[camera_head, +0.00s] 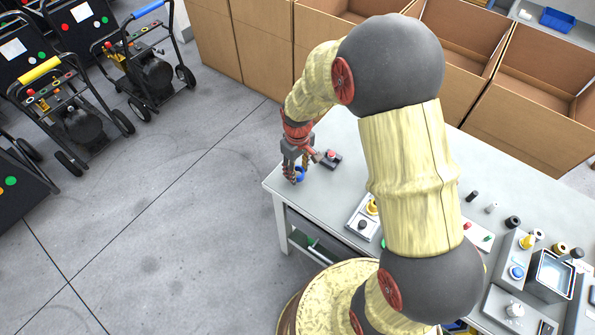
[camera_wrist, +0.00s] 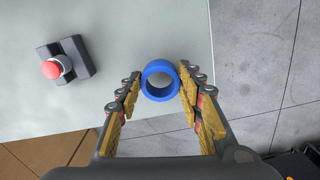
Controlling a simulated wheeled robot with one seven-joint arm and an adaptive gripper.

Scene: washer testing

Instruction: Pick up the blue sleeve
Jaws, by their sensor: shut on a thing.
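The blue sleeve (camera_wrist: 160,97) is a short blue ring with an open middle. In the wrist view it sits between the two fingers of my gripper (camera_wrist: 160,92), which touch it on both sides. In the head view the sleeve (camera_head: 299,173) shows at the fingertips of my gripper (camera_head: 296,177), near the left corner of the grey table (camera_head: 330,216). I cannot tell whether the sleeve still touches the tabletop.
A grey box with yellow and black knobs (camera_head: 362,222) lies further right. Cardboard boxes (camera_head: 265,55) stand behind the table.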

